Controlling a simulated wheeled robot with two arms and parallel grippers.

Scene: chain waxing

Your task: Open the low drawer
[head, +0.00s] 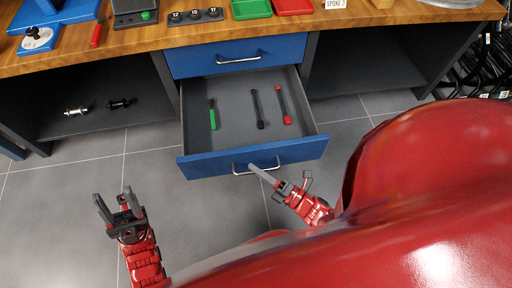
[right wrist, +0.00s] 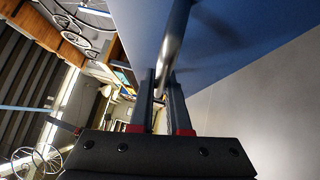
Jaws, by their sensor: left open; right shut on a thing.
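The low drawer (head: 250,154) is blue-fronted with a grey inside, and it is pulled well out from under the workbench. Its silver bar handle (head: 240,172) is on the front. My right gripper (head: 256,170) is at the right part of this handle and shut on it. In the right wrist view the fingers (right wrist: 165,100) close around the handle bar (right wrist: 176,40), with the blue drawer front beside it. My left gripper (head: 117,205) is open and empty, apart from the drawer, over the floor at lower left.
In the drawer lie a green-handled tool (head: 212,116), a dark tool (head: 258,108) and a red-and-black tool (head: 283,106). The upper drawer (head: 190,62) is closed. Shelves (head: 350,68) flank the drawers. Tools and trays lie on the wooden bench (head: 155,37). Floor at left is clear.

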